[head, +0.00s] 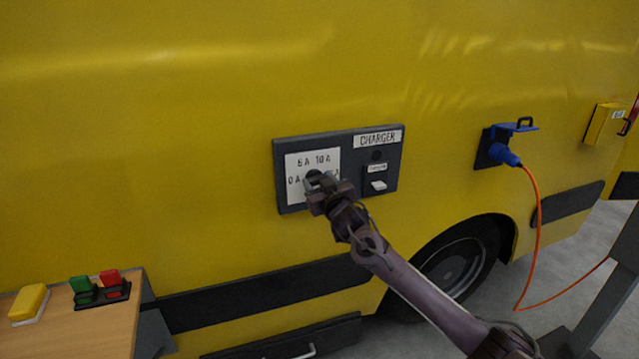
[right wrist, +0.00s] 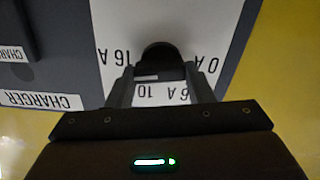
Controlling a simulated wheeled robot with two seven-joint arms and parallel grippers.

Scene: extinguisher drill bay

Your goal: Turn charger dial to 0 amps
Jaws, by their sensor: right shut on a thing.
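The charger panel (head: 398,150) is a dark grey plate on the yellow vehicle side. Its white dial plate (head: 297,161) reads 0 A, 6 A, 10 A and, partly covered, 16 A. The dark round dial (head: 313,175) is partly hidden by my right gripper (head: 320,184), which is shut on it. In the right wrist view, upside down, the dial (right wrist: 158,56) sits between the two fingers of the gripper (right wrist: 160,73). A short pale mark shows on the dial's lower side; I cannot tell which figure it points to. My left gripper is not in view.
A white rocker switch (head: 378,185) sits right of the dial. A blue plug (head: 507,156) with an orange cable (head: 539,220) is further right, near a yellow box (head: 604,124). A wooden table (head: 85,325) at lower left holds a yellow block (head: 29,302) and green and red pieces.

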